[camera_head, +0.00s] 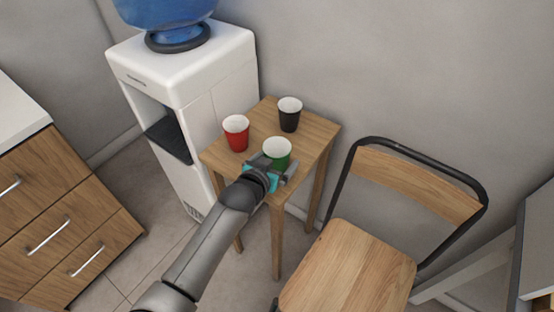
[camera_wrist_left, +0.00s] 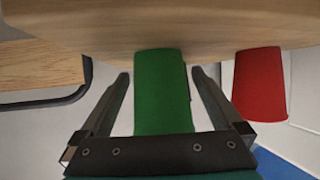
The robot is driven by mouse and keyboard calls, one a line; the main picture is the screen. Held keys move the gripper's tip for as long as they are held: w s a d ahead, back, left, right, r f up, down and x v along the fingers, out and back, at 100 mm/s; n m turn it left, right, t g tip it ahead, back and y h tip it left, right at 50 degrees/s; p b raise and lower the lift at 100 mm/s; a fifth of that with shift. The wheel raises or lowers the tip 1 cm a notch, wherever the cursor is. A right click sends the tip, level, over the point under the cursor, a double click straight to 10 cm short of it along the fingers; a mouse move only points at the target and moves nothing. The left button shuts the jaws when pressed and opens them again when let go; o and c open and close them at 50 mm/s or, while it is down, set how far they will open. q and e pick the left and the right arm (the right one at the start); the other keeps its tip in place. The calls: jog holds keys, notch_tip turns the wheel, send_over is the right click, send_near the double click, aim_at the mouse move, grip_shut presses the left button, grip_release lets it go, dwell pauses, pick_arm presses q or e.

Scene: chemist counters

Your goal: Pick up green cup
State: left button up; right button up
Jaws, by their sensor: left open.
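The green cup (camera_head: 278,151) stands upright near the front edge of a small wooden table (camera_head: 318,129). My left gripper (camera_head: 272,164) is at the cup, its lower part hidden behind the gripper in the head view. In the left wrist view the green cup (camera_wrist_left: 161,92) lies between the two open fingers (camera_wrist_left: 163,85), with a visible gap on each side. The fingers are not closed on it. My right gripper is not in view.
A red cup (camera_head: 236,133) and a black cup (camera_head: 289,114) stand on the same table; the red cup (camera_wrist_left: 260,83) shows right of the fingers in the wrist view. A white water dispenser (camera_head: 215,65) is at left. A wooden chair (camera_head: 350,265) is at right.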

pick_arm(q)
jog(key=c, duration=1.2)
jog(key=shift+r, duration=0.1)
jog(key=shift+c, duration=0.2)
